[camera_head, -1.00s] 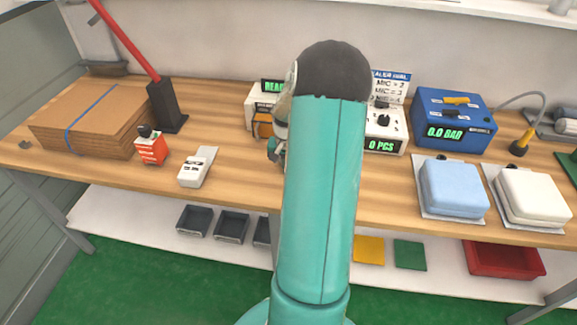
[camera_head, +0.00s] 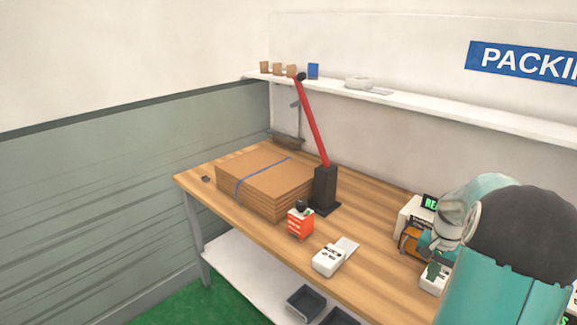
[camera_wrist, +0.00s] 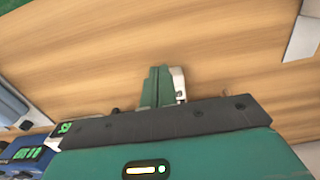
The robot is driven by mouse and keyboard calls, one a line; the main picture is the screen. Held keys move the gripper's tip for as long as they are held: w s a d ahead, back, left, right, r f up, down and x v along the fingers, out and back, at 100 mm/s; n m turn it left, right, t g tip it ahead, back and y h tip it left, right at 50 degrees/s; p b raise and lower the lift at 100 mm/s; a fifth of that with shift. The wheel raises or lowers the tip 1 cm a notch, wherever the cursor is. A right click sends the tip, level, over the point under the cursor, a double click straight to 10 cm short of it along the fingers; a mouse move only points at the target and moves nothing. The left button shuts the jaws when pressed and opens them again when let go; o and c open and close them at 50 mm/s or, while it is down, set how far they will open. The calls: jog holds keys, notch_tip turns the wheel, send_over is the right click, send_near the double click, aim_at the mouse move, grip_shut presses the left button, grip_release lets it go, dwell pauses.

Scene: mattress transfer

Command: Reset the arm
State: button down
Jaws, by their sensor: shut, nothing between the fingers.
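My arm (camera_head: 500,285) is teal with a dark grey joint and stands at the right edge of the head view, folded over the workbench. My gripper shows in the wrist view (camera_wrist: 161,86) with its green fingers together and nothing between them, over bare wood. In the head view my gripper (camera_head: 435,268) is small and partly hidden by my arm, close to the devices on the bench.
The wooden bench (camera_head: 378,232) holds a cardboard stack (camera_head: 265,187), a black post with a red lever (camera_head: 325,188), an orange-red box (camera_head: 300,223), a white handheld device (camera_head: 329,259) and a display unit (camera_head: 413,215). A wall shelf (camera_head: 420,102) runs behind.

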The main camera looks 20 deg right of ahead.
jog(key=w+a+r+n+t+h, duration=0.15)
jog(key=a+r, duration=0.25)
jog(key=a, duration=0.4)
jog(key=w+a+r+n, duration=0.2)
jog(key=a+r+n, duration=0.15)
jog(key=a, duration=0.35)
jog(key=w+a+r+n+t+h, duration=0.1)
jog(key=a+r, duration=0.4)
jog(key=a, duration=0.3)
jog(key=s+a+r+n+t+y, duration=0.1)
jog(key=s+a+n, duration=0.2)
jog(key=a, duration=0.6)
jog(key=s+a+r+n+t+y, duration=0.1)
jog(key=s+a+n, duration=0.3)
jog(key=a, duration=0.6)
jog(key=shift+s+a+r+t, duration=0.25)
jog(key=shift+s+r+t, duration=0.35)
jog(key=shift+s, duration=0.55)
